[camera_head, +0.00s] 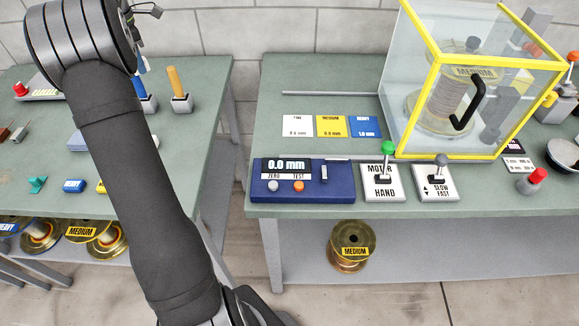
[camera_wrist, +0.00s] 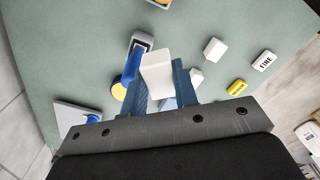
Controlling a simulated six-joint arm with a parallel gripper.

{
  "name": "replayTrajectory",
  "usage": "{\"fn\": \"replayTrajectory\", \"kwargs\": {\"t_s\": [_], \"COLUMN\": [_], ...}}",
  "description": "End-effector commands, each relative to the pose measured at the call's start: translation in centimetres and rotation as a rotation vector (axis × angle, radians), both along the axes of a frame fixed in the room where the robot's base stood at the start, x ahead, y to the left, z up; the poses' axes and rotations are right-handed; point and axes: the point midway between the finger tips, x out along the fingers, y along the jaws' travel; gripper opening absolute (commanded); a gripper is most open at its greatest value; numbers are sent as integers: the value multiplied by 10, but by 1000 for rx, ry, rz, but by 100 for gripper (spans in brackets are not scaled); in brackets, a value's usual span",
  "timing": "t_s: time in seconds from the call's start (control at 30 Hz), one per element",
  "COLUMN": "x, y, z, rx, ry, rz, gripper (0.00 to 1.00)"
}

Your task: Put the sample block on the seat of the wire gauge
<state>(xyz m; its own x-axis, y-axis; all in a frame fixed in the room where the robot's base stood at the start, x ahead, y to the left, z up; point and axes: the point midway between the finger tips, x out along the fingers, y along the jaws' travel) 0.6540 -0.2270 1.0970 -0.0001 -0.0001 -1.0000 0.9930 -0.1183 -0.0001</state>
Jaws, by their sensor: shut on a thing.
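The wire gauge (camera_head: 302,190) is a dark blue box at the front left of the right bench. Its display reads 0.0 mm, above a grey button marked ZERO and an orange one marked TEST. A small pale slotted part (camera_head: 324,172), possibly the seat, stands at its right with nothing visible on it. In the wrist view my gripper (camera_wrist: 158,78) is shut on a white block (camera_wrist: 157,66), apparently the sample block, held between its blue fingers. The green bench lies beneath. My gripper is not visible in the head view, where my arm crosses the left side.
A yellow-framed clear guard (camera_head: 437,100) encloses a MEDIUM spool at the right. Lever panels (camera_head: 383,181) adjoin the gauge. Fine, medium and heavy cards (camera_head: 331,127) lie behind it. A gap separates the benches. Handled tools (camera_head: 180,93) stand on the left bench.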

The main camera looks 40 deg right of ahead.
Motion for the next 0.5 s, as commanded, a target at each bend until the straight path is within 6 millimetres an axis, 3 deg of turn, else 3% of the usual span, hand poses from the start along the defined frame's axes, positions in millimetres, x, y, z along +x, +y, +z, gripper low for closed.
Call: {"fn": "replayTrajectory", "kwargs": {"t_s": [0.1,0.27,0.5], "x": [-36,-85,-181], "y": [-45,-95,-164], "z": [2,2,3], "rx": [0,0,0], "ry": [0,0,-1], "rz": [-46,-100,-193], "gripper": [1,1,1]}}
